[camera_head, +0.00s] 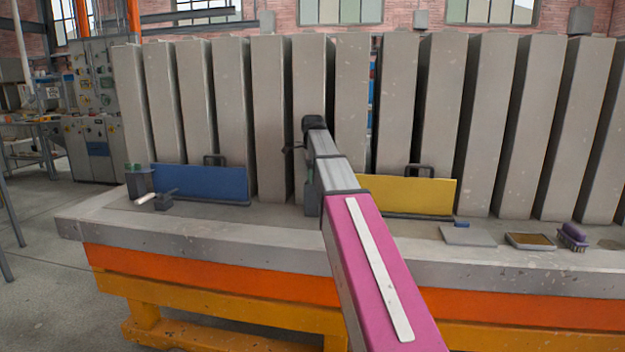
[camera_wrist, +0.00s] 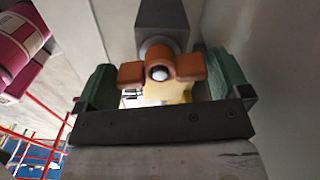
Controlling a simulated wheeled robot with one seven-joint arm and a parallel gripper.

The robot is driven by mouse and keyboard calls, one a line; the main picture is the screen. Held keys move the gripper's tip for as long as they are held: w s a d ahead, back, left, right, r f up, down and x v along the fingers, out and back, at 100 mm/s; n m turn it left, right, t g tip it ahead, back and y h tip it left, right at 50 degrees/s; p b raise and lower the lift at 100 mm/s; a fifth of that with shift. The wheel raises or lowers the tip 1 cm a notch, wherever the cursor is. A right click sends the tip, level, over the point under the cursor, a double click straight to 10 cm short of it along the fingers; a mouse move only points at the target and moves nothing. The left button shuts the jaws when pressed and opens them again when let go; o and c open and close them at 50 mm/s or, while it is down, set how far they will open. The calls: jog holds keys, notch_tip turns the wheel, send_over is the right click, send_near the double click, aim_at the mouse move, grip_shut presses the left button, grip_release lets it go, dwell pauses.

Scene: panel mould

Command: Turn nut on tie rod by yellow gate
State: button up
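The wing tips lie very near the fingers; contact cannot be told. In the head view the yellow gate (camera_head: 410,195) stands on the bench right of my arm. There my arm reaches toward the grey panels and hides the nut, rod and fingers.
Tall grey panels (camera_head: 488,120) stand in a row along the grey bench (camera_head: 230,236). A blue gate (camera_head: 205,182) stands left. A flat plate (camera_head: 468,236), a shallow tray (camera_head: 530,235) and a purple brush (camera_head: 573,235) lie right. In the wrist view, grey walls flank my gripper closely.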

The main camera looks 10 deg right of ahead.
jog(key=c, duration=0.5)
jog(key=shift+n, duration=1.7)
jog(key=shift+n, duration=1.7)
jog(key=shift+n, duration=1.7)
